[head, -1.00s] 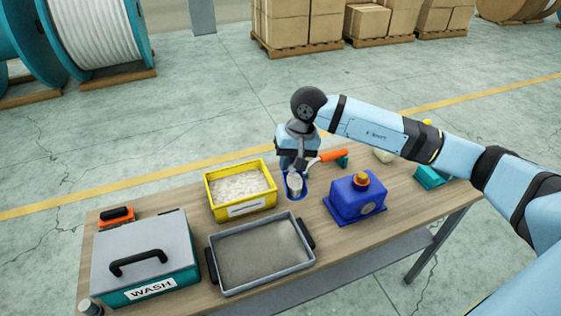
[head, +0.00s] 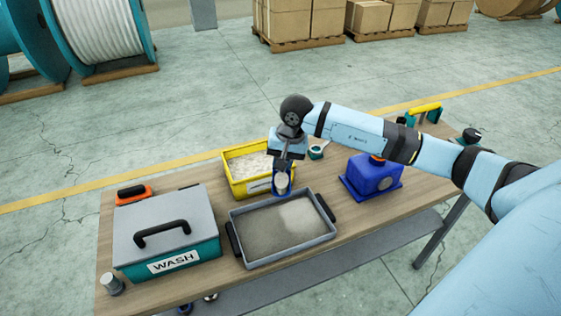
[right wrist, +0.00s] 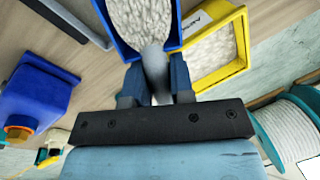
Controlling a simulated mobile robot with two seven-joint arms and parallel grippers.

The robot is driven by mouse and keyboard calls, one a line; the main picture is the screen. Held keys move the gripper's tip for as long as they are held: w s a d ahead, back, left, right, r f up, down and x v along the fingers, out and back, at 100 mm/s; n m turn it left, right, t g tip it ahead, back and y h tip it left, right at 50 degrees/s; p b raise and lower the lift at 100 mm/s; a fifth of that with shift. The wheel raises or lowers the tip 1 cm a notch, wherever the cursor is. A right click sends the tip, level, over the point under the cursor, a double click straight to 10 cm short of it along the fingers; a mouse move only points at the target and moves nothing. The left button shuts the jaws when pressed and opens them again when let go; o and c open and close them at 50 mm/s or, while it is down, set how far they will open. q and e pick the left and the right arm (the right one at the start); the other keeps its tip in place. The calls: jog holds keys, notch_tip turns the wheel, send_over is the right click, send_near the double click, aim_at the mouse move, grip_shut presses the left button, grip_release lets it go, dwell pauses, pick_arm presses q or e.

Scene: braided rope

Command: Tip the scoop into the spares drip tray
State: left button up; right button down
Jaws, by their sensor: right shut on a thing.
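My right gripper (head: 284,165) is shut on the grey handle (right wrist: 155,68) of a blue scoop (head: 281,184). In the right wrist view the scoop (right wrist: 174,22) holds pale granules. In the head view the scoop hangs over the rear edge of the grey tray (head: 292,252) with black end handles, in front of the yellow bin. The tray floor is grey-brown with a paler patch at its right rear; I cannot tell what the patch is. My left gripper is not in view.
A yellow bin (head: 234,187) of pale granules stands behind the tray. A teal WASH box (head: 210,255) with grey lid is at left. A blue container (head: 372,180) is at right. An orange-and-black item (head: 133,194) lies behind the box.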

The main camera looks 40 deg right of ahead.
jog(key=b, duration=0.2)
jog(key=t+h+b, duration=0.1)
jog(key=shift+s+a+f+b, duration=0.25)
jog(key=shift+f+b, duration=0.1)
jog(key=shift+f, duration=0.05)
jog(key=shift+s+a+t+h+b, duration=0.25)
jog(key=shift+t+h+b, duration=0.25)
jog(key=shift+b, duration=0.6)
jog(key=shift+s+r+t+b, duration=0.1)
jog(key=shift+s+t+b, duration=0.05)
jog(key=shift+t+b, duration=0.25)
jog(key=shift+f+b, duration=0.9)
